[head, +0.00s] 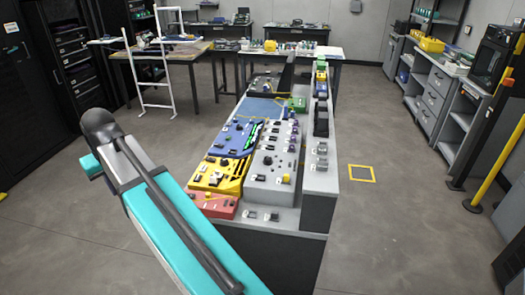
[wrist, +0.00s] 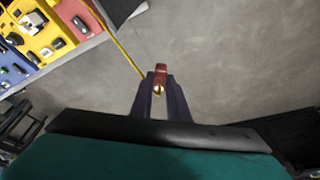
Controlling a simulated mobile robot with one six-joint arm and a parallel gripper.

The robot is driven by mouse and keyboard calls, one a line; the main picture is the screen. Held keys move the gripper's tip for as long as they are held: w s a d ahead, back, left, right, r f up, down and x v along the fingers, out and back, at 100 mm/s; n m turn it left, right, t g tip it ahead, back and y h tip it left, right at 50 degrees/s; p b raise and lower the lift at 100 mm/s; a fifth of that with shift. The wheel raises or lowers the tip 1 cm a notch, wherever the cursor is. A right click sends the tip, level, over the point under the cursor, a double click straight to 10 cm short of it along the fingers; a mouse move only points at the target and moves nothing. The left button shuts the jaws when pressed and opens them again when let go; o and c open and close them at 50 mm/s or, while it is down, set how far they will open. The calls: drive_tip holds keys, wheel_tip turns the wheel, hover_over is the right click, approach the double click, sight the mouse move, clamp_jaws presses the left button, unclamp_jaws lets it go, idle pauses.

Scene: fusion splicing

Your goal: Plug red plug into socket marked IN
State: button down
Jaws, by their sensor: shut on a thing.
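My gripper (wrist: 160,85) is shut on the red plug (wrist: 161,71) in the wrist view. The plug is small and dark red, with a brass-coloured end facing the camera, and sits between the dark fingertips. Bare grey floor lies behind it in this view, and the console is off to the upper left, apart from the plug. In the head view my teal arm crosses the lower left and neither the gripper nor the plug can be made out. The socket marked IN cannot be picked out in either view; the panel labels are too small to read.
A long console bench (head: 273,214) runs away from me, with red (head: 215,203), yellow (head: 215,178), blue (head: 235,138) and grey (head: 272,160) panels. A yellow floor square (head: 361,174) lies to its right. Dark racks (head: 75,60) stand left and grey cabinets (head: 440,90) right. Floor beside the bench is clear.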

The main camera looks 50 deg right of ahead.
idle(0.4)
drive_tip(key=s+d+f+n+p, duration=0.1)
drive_tip(key=s+d, duration=0.4)
drive_tip(key=d, duration=1)
drive_tip(key=s+d+f+n+y+p, duration=0.1)
drive_tip(key=s+d+n+p, duration=0.2)
drive_tip(key=d, duration=1.3)
drive_tip(key=s+d+f+n+p, duration=0.2)
drive_tip(key=s+d+p, duration=0.5)
drive_tip(key=d, duration=0.8)
drive_tip(key=shift+s+d+y, duration=0.25)
drive_tip(key=shift+s+y, duration=0.15)
drive_tip(key=shift+s, duration=0.35)
drive_tip(key=shift+f, duration=0.2)
drive_tip(key=shift+g, duration=0.3)
drive_tip(key=shift+f+b, duration=1.1)
drive_tip(key=shift+f, duration=1.85)
